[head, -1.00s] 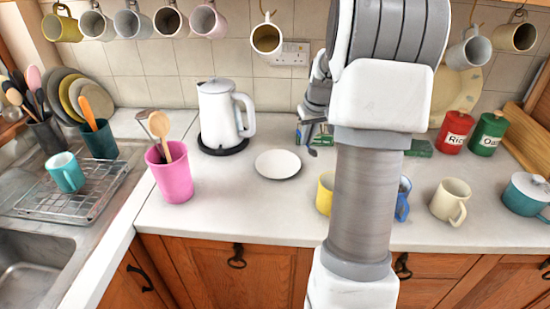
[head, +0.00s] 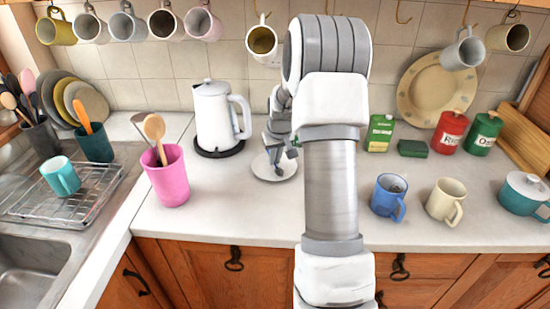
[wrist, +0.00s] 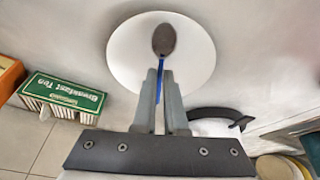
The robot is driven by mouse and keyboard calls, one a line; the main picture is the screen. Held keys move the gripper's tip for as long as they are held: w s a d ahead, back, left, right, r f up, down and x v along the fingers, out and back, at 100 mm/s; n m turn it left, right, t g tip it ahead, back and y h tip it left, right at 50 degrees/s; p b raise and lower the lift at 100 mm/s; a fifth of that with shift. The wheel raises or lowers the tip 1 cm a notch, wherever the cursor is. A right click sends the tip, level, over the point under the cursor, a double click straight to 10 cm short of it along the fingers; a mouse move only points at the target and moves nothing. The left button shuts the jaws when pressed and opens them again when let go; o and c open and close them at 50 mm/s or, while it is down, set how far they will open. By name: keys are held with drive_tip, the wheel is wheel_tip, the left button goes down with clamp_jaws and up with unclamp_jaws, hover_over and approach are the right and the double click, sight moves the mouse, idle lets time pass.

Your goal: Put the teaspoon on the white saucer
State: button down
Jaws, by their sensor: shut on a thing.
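The teaspoon (wrist: 164,40) has a dark metal bowl and a blue handle. My gripper (wrist: 162,78) is shut on its handle in the wrist view. The spoon's bowl appears over the white saucer (wrist: 198,58); I cannot tell whether it touches. In the head view the saucer (head: 262,170) lies on the worktop right of the kettle, partly covered by my gripper (head: 275,165). The spoon is hard to make out there.
The white kettle (head: 212,115) stands close behind-left of the saucer. A pink pot (head: 168,180) holds utensils to the left. A blue mug (head: 388,195) and cream mug (head: 445,198) stand right of my arm. A tea box (wrist: 62,95) shows in the wrist view. Worktop before the saucer is clear.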

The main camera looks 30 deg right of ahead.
drive_tip(key=shift+f+b, duration=0.35)
drive_tip(key=shift+f, duration=0.05)
drive_tip(key=c, duration=1)
unclamp_jaws()
drive_tip(key=shift+r, duration=0.1)
drive_tip(key=shift+p+v, duration=0.65)
drive_tip(key=shift+v, duration=5.65)
drive_tip(key=shift+w, duration=0.1)
